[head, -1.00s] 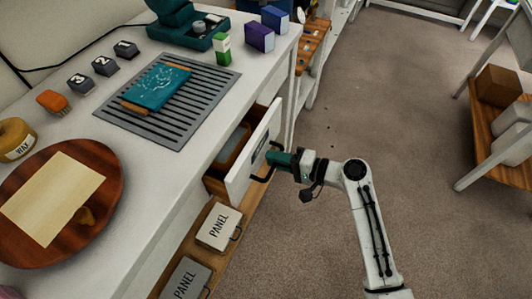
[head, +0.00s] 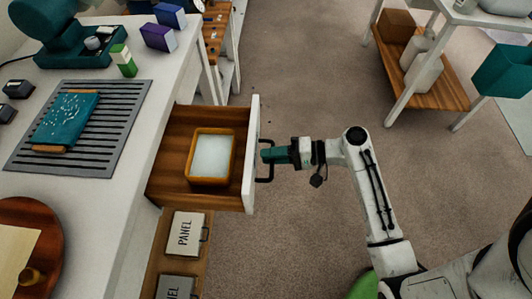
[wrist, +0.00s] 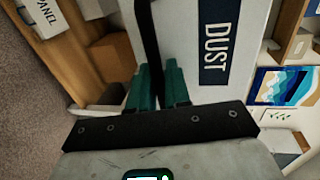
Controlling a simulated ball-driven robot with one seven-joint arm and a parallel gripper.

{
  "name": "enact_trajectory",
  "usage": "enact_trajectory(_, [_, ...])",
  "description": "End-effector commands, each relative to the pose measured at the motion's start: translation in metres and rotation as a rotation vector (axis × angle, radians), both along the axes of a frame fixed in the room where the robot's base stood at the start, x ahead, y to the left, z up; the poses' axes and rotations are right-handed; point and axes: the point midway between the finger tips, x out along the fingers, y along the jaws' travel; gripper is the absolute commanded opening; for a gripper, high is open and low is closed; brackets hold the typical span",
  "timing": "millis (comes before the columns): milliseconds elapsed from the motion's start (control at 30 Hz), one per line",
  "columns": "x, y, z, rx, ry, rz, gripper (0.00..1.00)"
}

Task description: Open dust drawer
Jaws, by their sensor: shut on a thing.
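The dust drawer (head: 250,185) stands well out from the white workbench in the head view, with its wooden inside showing. An orange-rimmed tray (head: 211,158) with a pale white filling lies in it. Its white front carries a dark label reading DUST (wrist: 214,50) in the wrist view. A black bar handle (head: 266,175) is on the front. My gripper (head: 268,155) is shut on this handle. In the wrist view my gripper's teal fingers (wrist: 158,85) stand either side of the dark handle bar (wrist: 146,40).
Panel boxes (head: 185,234) sit on a wooden shelf below the drawer. A slotted grey grille (head: 110,120) with a teal piece (head: 66,120) is on the bench top. Carpeted floor (head: 310,80) is clear to the right of the drawer. A shelved table (head: 430,85) stands at the upper right.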

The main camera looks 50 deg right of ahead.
Motion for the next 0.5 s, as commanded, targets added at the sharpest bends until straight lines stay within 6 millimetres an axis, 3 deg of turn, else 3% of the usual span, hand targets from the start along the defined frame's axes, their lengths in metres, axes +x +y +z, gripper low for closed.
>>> enact_trajectory(267, [-0.0002,-0.0001,-0.0007,0.000,0.001,0.000,0.00])
enact_trajectory(300, [-0.0001,-0.0001,-0.0006,0.000,0.001,0.000,0.21])
enact_trajectory(400, [0.0000,0.0000,-0.0005,0.000,0.001,0.000,0.31])
enact_trajectory(500, [0.0001,0.0001,-0.0004,0.000,0.001,0.000,0.31])
